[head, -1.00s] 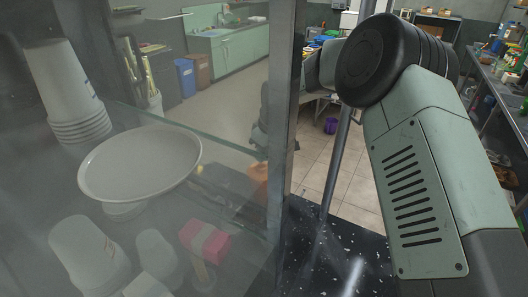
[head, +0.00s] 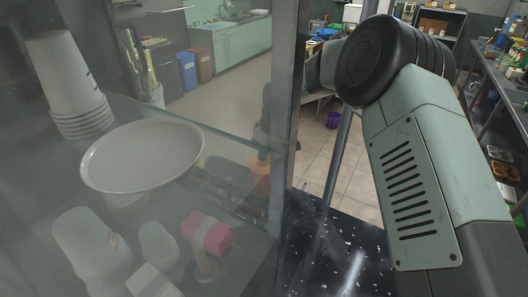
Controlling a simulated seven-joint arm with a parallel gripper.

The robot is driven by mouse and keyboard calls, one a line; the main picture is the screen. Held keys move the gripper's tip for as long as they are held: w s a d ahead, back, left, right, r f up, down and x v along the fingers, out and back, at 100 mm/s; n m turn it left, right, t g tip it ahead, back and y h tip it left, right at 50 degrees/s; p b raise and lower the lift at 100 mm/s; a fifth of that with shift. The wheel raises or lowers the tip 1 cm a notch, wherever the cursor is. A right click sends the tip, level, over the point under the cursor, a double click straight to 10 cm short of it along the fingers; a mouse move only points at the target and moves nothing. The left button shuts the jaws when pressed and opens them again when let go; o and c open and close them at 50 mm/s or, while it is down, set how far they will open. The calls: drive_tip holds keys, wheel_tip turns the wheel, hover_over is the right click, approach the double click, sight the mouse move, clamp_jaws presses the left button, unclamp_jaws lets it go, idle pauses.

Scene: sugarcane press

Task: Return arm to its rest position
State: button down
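My arm fills the right side of the head view, with a green-grey vented link and a black round joint. It is bent, and its far part passes behind the metal post. My gripper does not show clearly; the post and the hazy glass hide the far end of the arm. A dark shape with an orange part shows dimly through the glass, too blurred to name. I cannot see whether anything is held.
A glass case at left holds stacked cups (head: 70,85), a white round plate (head: 142,157) and a pink block (head: 207,233). A metal post (head: 287,110) and a speckled black counter (head: 335,250) stand close to my arm. A crowded shelf (head: 500,75) lines the right.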

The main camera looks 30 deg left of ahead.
wheel_tip(320, 180, up, 7)
idle(1.1)
idle(0.4)
